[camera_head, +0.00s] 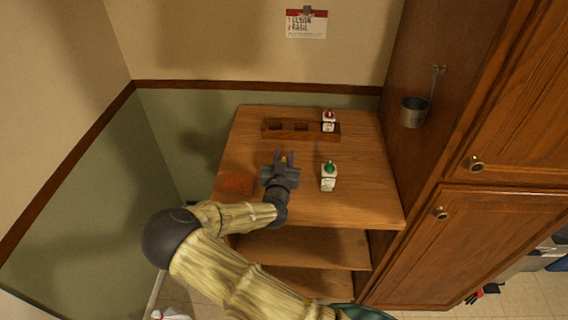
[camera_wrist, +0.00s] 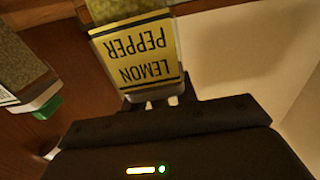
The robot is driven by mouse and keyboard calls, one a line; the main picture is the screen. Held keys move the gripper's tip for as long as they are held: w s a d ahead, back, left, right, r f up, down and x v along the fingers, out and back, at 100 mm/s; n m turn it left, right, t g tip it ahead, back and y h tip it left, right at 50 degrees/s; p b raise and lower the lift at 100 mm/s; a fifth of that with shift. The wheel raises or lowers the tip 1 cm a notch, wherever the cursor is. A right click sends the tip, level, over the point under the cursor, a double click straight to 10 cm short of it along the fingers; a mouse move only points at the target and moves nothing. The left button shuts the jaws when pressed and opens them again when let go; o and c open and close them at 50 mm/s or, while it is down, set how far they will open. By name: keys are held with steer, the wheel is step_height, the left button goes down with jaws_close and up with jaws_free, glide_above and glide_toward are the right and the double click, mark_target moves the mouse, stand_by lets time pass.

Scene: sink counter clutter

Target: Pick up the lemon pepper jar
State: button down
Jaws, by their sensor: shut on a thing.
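The lemon pepper jar (camera_wrist: 140,50) has a yellow label with dark letters, which appear upside down in the wrist view. My gripper (camera_wrist: 163,103) is shut on its end nearest the wrist camera. In the head view my gripper (camera_head: 283,160) is over the wooden table's middle, left of a green-capped jar. Only a small yellow bit of the lemon pepper jar (camera_head: 284,157) shows there; my gripper hides the rest. I cannot tell whether the jar touches the table.
The green-capped jar (camera_head: 328,178) stands to the right and shows at left in the wrist view (camera_wrist: 22,75). A wooden rack (camera_head: 272,126) with openings, holding a red-capped jar (camera_head: 328,122), is behind. A reddish-brown block (camera_head: 237,184) lies left. The table's front right (camera_head: 365,205) is clear.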

step_height(320, 180, up, 10)
steer(key=b, duration=0.1)
steer(key=shift+f+b, duration=0.15)
steer(key=shift+b, duration=0.25)
